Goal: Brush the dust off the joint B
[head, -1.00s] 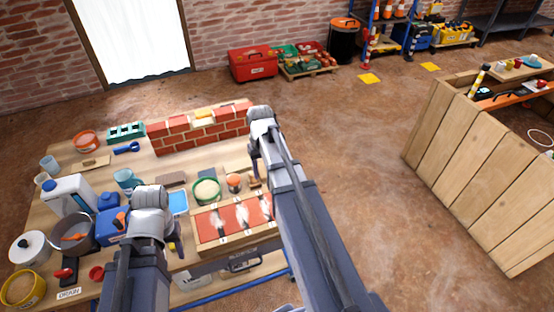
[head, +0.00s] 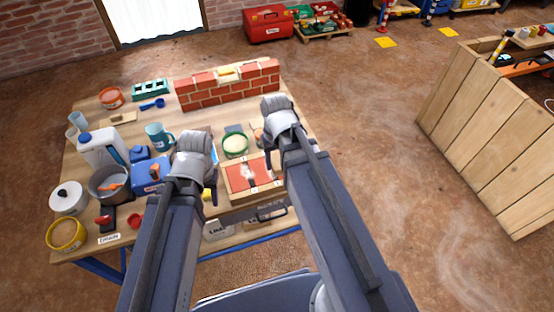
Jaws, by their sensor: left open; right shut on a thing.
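A wooden-framed panel (head: 236,188) with red brick faces lies at the table's front right edge. Whitish dust (head: 247,172) shows on it; small labels on its frame are too small to read, so I cannot tell which joint is B. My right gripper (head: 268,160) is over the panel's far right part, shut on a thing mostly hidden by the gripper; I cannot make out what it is. My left gripper (head: 212,192) is open and empty, just left of the panel.
A green-rimmed bowl (head: 235,156) stands behind the panel, and a small brick wall (head: 215,96) at the back. A pot (head: 110,196), white jug (head: 100,152), blue mug (head: 160,140) and yellow tub (head: 66,234) crowd the left. Open floor lies right of the table.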

